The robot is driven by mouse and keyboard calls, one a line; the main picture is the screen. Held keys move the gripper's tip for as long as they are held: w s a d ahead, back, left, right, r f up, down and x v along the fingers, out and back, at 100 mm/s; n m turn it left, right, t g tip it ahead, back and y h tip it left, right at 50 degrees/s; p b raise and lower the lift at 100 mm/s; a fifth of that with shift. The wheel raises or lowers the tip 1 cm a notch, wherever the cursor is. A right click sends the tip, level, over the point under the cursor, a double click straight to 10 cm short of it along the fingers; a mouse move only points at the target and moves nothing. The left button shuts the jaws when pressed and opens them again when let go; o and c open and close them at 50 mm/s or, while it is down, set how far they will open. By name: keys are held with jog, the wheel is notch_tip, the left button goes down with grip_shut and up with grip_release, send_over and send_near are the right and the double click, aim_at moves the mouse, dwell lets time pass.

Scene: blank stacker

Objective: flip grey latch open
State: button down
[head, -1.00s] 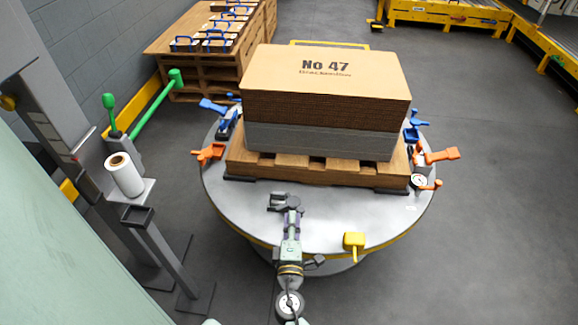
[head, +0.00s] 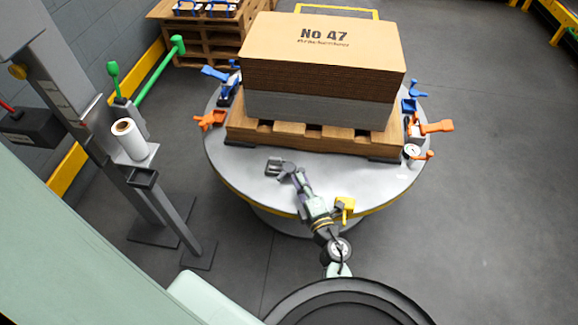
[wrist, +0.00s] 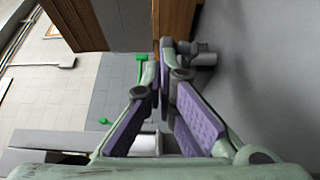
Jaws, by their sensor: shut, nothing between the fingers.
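The grey latch (head: 276,167) is a small dark grey fixture near the front edge of the round turntable (head: 235,178), in front of the pallet. In the wrist view, a grey fixture (wrist: 203,54), likely this latch, stands just right of my fingertips. My gripper (head: 294,175) reaches in from the front right, its tips right beside the latch. In the wrist view my gripper (wrist: 164,48) has its purple-padded fingers together at the tips, with nothing held. I cannot tell whether the tips touch the latch. The fingers partly hide it in the head view.
A pallet (head: 285,141) carries a stack of cardboard sheets (head: 322,60). A yellow fixture (head: 344,207) is close beside my arm. Orange (head: 211,119) and blue (head: 226,75) clamps stand at the rim.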

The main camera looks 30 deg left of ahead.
jog(key=shift+w+d, duration=0.35)
jog(key=shift+w, duration=0.1)
jog(key=shift+s, duration=0.1)
dwell(1.1)
